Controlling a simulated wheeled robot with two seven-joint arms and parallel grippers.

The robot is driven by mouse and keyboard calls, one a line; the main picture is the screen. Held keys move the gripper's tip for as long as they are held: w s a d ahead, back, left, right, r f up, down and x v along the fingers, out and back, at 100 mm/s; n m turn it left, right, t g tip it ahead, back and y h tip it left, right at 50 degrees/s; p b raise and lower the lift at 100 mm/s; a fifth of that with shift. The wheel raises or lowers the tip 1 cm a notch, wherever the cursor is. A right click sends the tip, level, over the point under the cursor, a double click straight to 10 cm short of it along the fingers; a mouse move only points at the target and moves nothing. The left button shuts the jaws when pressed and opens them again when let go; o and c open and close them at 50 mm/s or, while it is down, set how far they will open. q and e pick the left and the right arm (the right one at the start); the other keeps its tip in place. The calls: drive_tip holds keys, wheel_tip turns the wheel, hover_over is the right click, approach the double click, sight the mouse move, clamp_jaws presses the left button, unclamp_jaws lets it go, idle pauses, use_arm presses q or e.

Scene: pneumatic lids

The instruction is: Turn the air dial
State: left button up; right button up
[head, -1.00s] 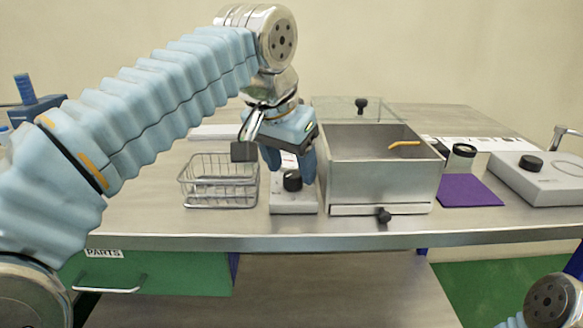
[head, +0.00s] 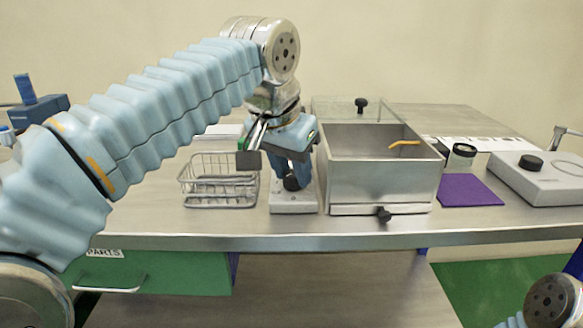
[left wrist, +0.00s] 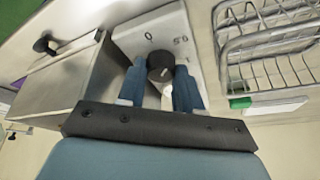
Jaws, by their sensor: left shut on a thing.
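The air dial is a black round knob (head: 291,183) on a pale box (head: 295,206) that stands on the bench between the wire basket and the steel box. My left gripper (head: 290,176) points down over it, shut on the knob, with its blue fingers on both sides. In the left wrist view the knob (left wrist: 160,69) sits between the fingertips and bears a small light mark. The pale box (left wrist: 150,30) shows printed scale numbers there, some hard to read. The fingers hide part of the knob in the head view. My right gripper is out of view.
The wire basket (head: 220,194) stands close on the left. The open steel box (head: 372,187) with a front knob (head: 383,214) stands close on the right. A purple mat (head: 469,190) and a white device (head: 545,188) lie further right.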

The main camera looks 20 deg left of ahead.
use_arm(q)
drive_tip(key=shift+f+n+y+b, duration=0.1)
drive_tip(key=shift+n+y+b, duration=0.3)
drive_tip(key=shift+n+b, duration=0.4)
drive_tip(key=shift+n+y, duration=0.3)
drive_tip(key=shift+n, duration=0.7)
drive_tip(key=shift+d+n+y+b, duration=0.15)
drive_tip(key=shift+n+y+b, duration=0.3)
drive_tip(key=shift+n, duration=0.75)
drive_tip(key=shift+w+d+n+g+y, duration=0.1)
drive_tip(key=shift+n+g+y, duration=0.4)
drive_tip(key=shift+n, duration=1)
drive_tip(key=o, duration=1)
